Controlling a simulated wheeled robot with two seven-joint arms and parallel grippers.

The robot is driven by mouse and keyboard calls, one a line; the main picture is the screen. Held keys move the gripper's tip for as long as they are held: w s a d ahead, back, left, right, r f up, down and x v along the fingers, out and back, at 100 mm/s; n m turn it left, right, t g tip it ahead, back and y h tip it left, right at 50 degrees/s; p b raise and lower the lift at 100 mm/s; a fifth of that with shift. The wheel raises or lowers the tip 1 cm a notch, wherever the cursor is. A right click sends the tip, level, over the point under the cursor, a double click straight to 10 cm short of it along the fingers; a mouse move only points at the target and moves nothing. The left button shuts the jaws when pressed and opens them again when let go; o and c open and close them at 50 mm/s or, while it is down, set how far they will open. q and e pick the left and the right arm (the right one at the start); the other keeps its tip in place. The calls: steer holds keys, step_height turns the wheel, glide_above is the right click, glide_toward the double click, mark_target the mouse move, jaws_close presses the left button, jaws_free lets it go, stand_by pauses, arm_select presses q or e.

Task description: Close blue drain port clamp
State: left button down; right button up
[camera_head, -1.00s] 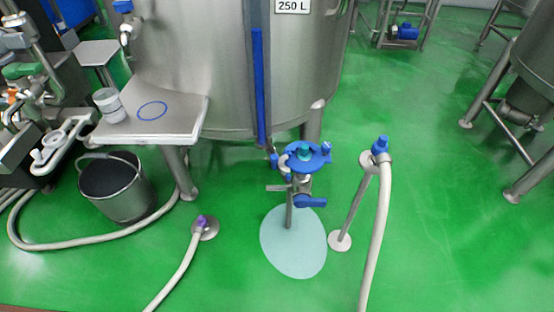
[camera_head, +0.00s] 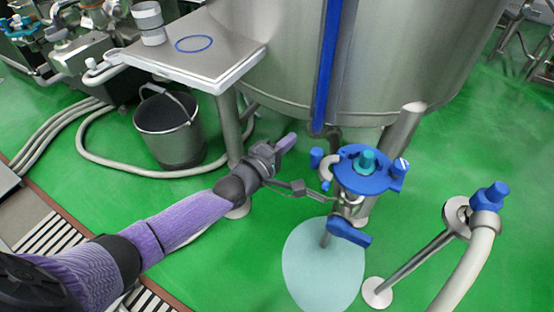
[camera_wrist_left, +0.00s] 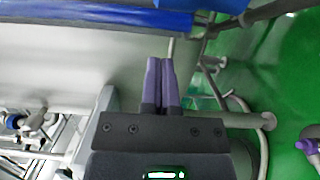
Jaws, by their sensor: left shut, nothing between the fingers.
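The blue drain port clamp (camera_head: 350,182) sits around the drain port below the tank, with a teal cap (camera_head: 368,161) on top. Whether it is open or shut is hard to tell from here. A blue valve handle (camera_head: 349,232) is just under it. My left gripper (camera_head: 286,143) is shut and empty, left of the clamp and apart from it, close to the tank's lower edge. In the left wrist view its purple fingers (camera_wrist_left: 160,65) lie together; I cannot make out the clamp there. My right gripper is not in view.
The steel tank (camera_head: 410,60) with a blue vertical strip (camera_head: 327,65) rises behind. A shelf (camera_head: 225,62) carries a blue ring (camera_head: 194,43) and a white cup (camera_head: 149,22). A bucket (camera_head: 170,140) stands at left. A hose on a blue-capped post (camera_head: 490,197) stands at right.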

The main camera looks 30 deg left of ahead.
mark_target(323, 161)
arm_select(q)
steer(key=shift+s+d+p, duration=0.2)
steer(key=shift+d+p, duration=0.15)
steer(key=shift+d, duration=0.6)
steer(key=shift+s+d+p, duration=0.2)
steer(key=shift+d+p, duration=0.1)
steer(key=shift+d, duration=0.65)
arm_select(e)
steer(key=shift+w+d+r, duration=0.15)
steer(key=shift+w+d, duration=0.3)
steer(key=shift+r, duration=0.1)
